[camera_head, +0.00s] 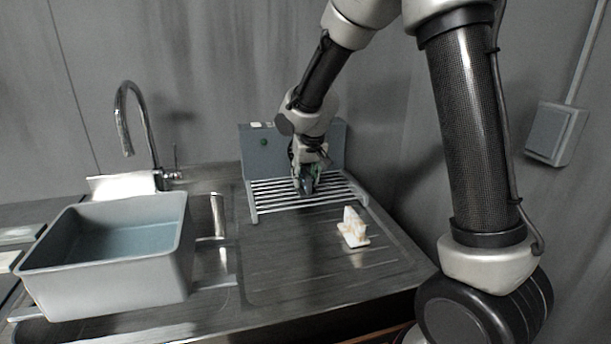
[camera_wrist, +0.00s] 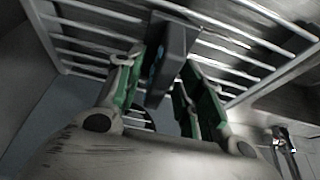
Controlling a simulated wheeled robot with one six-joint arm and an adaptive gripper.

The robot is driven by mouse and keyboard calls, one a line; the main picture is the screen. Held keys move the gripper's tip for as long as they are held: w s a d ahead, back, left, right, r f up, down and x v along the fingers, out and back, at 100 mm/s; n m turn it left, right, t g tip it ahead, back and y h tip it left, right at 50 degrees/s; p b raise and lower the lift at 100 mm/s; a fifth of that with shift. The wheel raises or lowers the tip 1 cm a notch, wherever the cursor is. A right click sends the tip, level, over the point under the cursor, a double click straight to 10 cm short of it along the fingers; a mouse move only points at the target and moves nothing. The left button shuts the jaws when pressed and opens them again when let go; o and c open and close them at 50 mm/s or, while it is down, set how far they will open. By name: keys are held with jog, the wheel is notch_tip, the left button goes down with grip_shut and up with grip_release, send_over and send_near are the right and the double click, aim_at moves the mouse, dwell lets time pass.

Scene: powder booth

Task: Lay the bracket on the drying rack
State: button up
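The drying rack (camera_head: 290,206), with its light metal bars, stands at the back right of the draining board. Its bars also fill the top of the wrist view (camera_wrist: 87,40). My gripper (camera_head: 305,188) points down over the middle of the rack. A dark grey-blue piece, which looks like the bracket (camera_wrist: 171,62), lies between my green-padded fingers (camera_wrist: 160,85), by the bars. The fingers stand close on both sides of it. I cannot tell whether they press on it, or whether it rests on the bars.
A grey tub (camera_head: 118,282) stands at left by the tap (camera_head: 148,130). A small white piece with orange marks (camera_head: 352,229) stands on the draining board (camera_head: 300,262) in front of the rack. The board's middle is otherwise clear. A grey panel (camera_head: 262,155) rises behind the rack.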

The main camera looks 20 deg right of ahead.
jog(key=v, duration=1.2)
jog(key=s+d+r, duration=0.5)
jog(key=s+d, duration=0.5)
jog(key=s, duration=0.2)
jog(key=s+d+f, duration=0.1)
jog(key=s+d, duration=0.1)
jog(key=s, duration=0.6)
jog(key=s+d+f, duration=0.1)
jog(key=s+d, duration=0.1)
jog(key=s, duration=0.7)
jog(key=shift+d, duration=0.4)
